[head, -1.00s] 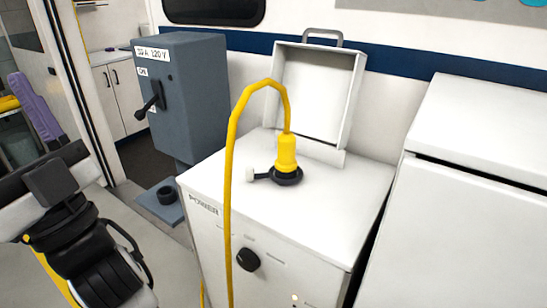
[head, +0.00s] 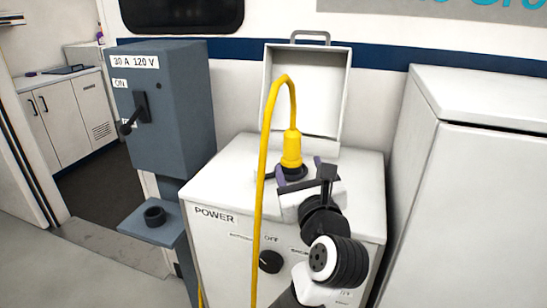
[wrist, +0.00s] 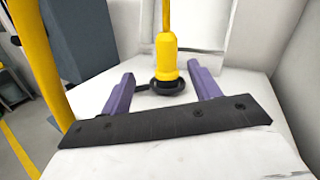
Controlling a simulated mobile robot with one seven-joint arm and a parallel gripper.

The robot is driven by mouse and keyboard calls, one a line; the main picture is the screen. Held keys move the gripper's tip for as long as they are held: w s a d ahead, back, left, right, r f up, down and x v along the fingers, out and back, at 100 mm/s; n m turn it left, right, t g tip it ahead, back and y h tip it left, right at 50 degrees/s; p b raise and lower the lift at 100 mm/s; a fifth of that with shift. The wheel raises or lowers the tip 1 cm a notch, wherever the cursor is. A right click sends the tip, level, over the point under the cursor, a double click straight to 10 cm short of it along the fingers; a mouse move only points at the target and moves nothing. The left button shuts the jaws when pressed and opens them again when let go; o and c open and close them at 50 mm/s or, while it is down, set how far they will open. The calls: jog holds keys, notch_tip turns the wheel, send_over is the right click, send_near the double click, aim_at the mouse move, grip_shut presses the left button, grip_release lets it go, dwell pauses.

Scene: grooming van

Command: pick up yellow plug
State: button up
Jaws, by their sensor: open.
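The yellow plug (head: 291,150) stands upright in a black round socket (wrist: 168,88) on top of the white power cabinet (head: 215,187). Its yellow cable (head: 262,185) arches up from it and hangs down the cabinet's front. My gripper (head: 299,167) is over the cabinet top, in front of the plug, and low. In the wrist view its purple fingers are open (wrist: 161,73), one on each side of the plug's lower part, with gaps to both. Nothing is held. The gripper hides part of the socket in the head view.
A raised white lid (head: 318,85) stands behind the plug. A grey switch box (head: 165,110) with a lever is at left, and a taller white cabinet (head: 460,190) at right. The cable also passes close on the left in the wrist view (wrist: 42,65).

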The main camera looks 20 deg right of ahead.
aim_at(294, 156)
jog(key=shift+s+d+f+m+g, duration=0.2)
jog(key=shift+s+d+f+m, duration=0.15)
jog(key=shift+f+m, duration=0.2)
jog(key=shift+s+d+f+m+g, duration=0.2)
jog(key=shift+s+d+f+m, duration=0.1)
jog(key=shift+f+m, duration=0.25)
jog(key=shift+w+f, duration=0.15)
jog(key=shift+w, duration=0.15)
jog(key=w, duration=0.2)
jog(key=w+p, duration=0.1)
jog(key=w, duration=0.2)
jog(key=w+d, duration=0.1)
jog(key=w, duration=0.1)
jog(key=shift+w+d+p, duration=0.1)
jog(key=shift+w+p, duration=0.2)
jog(key=shift+w, duration=0.05)
jog(key=shift+w+d+p, duration=0.1)
jog(key=shift+w+p, duration=0.9)
jog(key=shift+w, duration=1.65)
jog(key=c, duration=1.2)
notch_tip(294, 156, up, 20)
jog(key=shift+b, duration=0.45)
